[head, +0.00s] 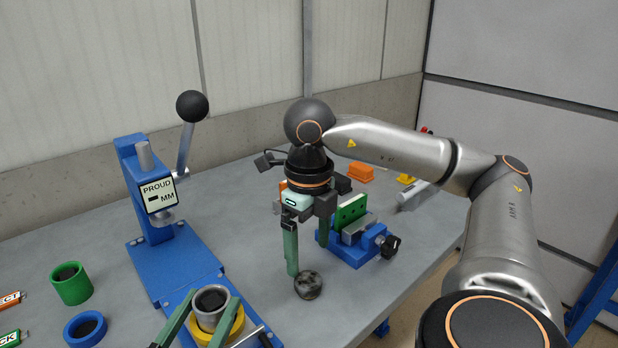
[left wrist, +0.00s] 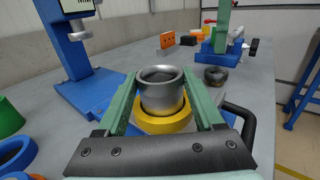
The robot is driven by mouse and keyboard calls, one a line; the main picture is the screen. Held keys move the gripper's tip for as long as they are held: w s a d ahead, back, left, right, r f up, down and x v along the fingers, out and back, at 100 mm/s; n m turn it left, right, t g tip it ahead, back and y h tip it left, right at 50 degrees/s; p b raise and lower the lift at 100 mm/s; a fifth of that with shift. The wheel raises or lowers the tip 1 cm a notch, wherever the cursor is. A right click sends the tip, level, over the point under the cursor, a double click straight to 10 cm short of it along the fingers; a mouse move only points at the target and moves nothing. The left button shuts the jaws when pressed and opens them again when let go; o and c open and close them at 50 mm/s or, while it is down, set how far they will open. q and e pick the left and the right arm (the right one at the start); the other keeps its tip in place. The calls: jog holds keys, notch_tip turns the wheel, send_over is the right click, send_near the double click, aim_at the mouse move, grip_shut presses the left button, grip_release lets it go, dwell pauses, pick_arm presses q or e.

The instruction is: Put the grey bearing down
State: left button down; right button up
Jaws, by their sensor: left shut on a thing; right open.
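The grey bearing (head: 208,304) is an upright grey metal ring with an open top. My left gripper (head: 214,297) is shut on it, one green finger on each side. In the left wrist view the bearing (left wrist: 161,96) stands out above a yellow ring (left wrist: 165,125), which also shows in the head view (head: 231,330). I cannot tell whether the bearing rests in the yellow ring or hangs just over it. My right gripper (head: 308,259) is open and points down, over and beside a dark round part (head: 309,286) on the table.
A blue press (head: 137,185) with a black-knobbed lever stands behind the bearing. A green ring (head: 71,289) and a blue ring (head: 72,329) are at left. A blue vise (head: 350,250) with a green block stands behind my right gripper. An orange block (head: 360,172) lies farther back.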

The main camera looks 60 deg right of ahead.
pick_arm(q)
jog(key=shift+w+f, duration=0.15)
jog(key=shift+f, duration=0.35)
pick_arm(e)
jog(key=shift+r, duration=2.75)
pick_arm(q)
jog(key=shift+c, duration=2.4)
grip_release()
jog(key=shift+o, duration=1.4)
jog(key=shift+r, duration=0.1)
jog(key=shift+o, duration=1)
jog(key=shift+r, duration=0.2)
jog(key=v, duration=1.2)
